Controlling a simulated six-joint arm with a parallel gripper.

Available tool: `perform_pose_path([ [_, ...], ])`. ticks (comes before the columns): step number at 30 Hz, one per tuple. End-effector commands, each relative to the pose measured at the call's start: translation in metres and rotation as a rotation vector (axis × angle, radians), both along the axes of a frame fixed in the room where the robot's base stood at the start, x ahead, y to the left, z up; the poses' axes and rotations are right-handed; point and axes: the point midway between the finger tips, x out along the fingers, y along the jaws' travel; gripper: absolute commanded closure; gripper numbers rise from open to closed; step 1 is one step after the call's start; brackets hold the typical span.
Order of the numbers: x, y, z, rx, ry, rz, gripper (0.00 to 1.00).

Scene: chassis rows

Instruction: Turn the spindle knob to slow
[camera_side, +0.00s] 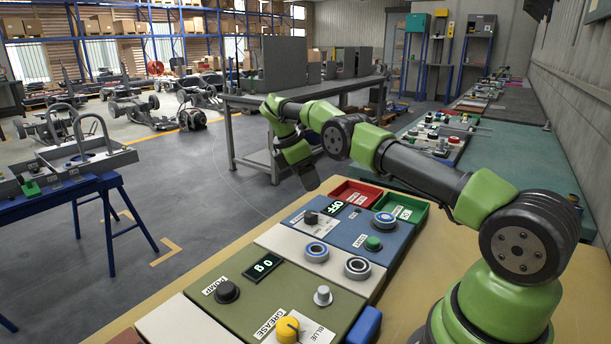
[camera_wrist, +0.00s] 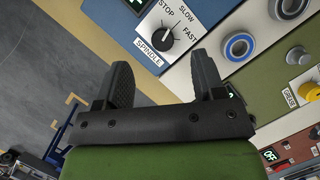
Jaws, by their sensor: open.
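The spindle knob (camera_wrist: 161,43) is a small dark knob on a white plate in the wrist view, with STOP, SLOW and FAST printed around it. I cannot tell surely which mark its pointer faces. In the side view the knob (camera_side: 311,218) sits on the blue panel (camera_side: 345,238), beside a display (camera_side: 335,208) that reads OFF. My gripper (camera_wrist: 163,72) is open and empty, its two dark fingers spread, with the knob ahead of the gap between them and not touched. In the side view my gripper (camera_side: 309,178) hangs above and behind the panel.
An olive panel (camera_side: 278,290) carries a PUMP knob (camera_side: 227,291), a yellow GREASE knob (camera_side: 288,329) and a display (camera_side: 263,265) reading 80. Bearing rings (camera_side: 316,252) lie on the pale strip between panels. Red (camera_side: 357,191) and green (camera_side: 407,207) trays stand beyond.

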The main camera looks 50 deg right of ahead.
Motion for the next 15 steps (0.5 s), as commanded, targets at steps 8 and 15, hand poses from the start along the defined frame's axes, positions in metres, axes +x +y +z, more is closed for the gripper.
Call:
perform_pose_path([
  [8, -0.0001, -0.0006, -0.0002, 0.004, -0.003, 0.0, 0.37],
  [15, -0.0043, -0.0063, -0.0085, 0.142, -0.103, -0.035, 0.37],
])
